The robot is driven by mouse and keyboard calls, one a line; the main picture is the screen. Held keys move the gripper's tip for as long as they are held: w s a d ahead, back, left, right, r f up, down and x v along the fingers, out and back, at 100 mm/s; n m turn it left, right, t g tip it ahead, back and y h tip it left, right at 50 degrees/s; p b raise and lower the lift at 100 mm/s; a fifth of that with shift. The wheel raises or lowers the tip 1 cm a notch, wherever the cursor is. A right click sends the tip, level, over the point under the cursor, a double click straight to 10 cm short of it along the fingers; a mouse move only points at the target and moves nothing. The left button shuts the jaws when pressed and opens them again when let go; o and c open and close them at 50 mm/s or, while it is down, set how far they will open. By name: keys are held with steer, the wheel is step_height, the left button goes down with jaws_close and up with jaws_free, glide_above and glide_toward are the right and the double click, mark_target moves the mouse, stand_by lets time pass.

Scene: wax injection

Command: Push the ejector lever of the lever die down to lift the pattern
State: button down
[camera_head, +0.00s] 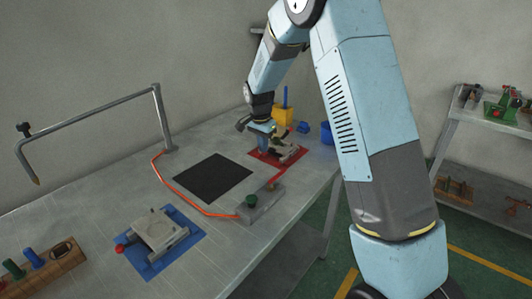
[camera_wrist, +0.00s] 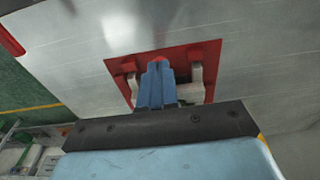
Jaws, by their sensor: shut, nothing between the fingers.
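My gripper (camera_head: 270,142) is shut and empty, pointing down over the die on the red mat (camera_head: 256,155) at the back of the bench. In the wrist view its closed blue fingers (camera_wrist: 157,72) lie between two pale upright parts of this die (camera_wrist: 196,74). A small red rounded spot shows just past the fingertips; I cannot tell whether it is a lever knob or whether the fingers touch it. My gripper hides much of this die. Another grey die (camera_head: 160,231) sits on a blue mat (camera_head: 183,249) at the front, with a red-knobbed lever (camera_head: 120,248) at its left.
A black pad (camera_head: 211,177) lies mid-bench. An orange-red cable (camera_head: 165,184) runs around it to a grey box with a green button (camera_head: 251,201). A bent metal arm (camera_head: 95,107) stands at the left. A yellow block (camera_head: 283,115) and blue cup (camera_head: 326,131) stand behind my gripper.

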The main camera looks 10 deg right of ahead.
steer(key=shift+f, duration=0.95)
steer(key=shift+s+a+r, duration=0.3)
steer(key=shift+s+a, duration=0.25)
steer(key=shift+s+a+r, duration=0.25)
steer(key=shift+s+a, duration=0.25)
steer(key=shift+s, duration=0.05)
steer(key=shift+r, duration=0.15)
steer(key=shift+r, duration=0.35)
step_height(320, 180, up, 13)
steer(key=a, duration=0.1)
steer(key=shift+s+f, duration=0.2)
steer(key=shift+s, duration=0.2)
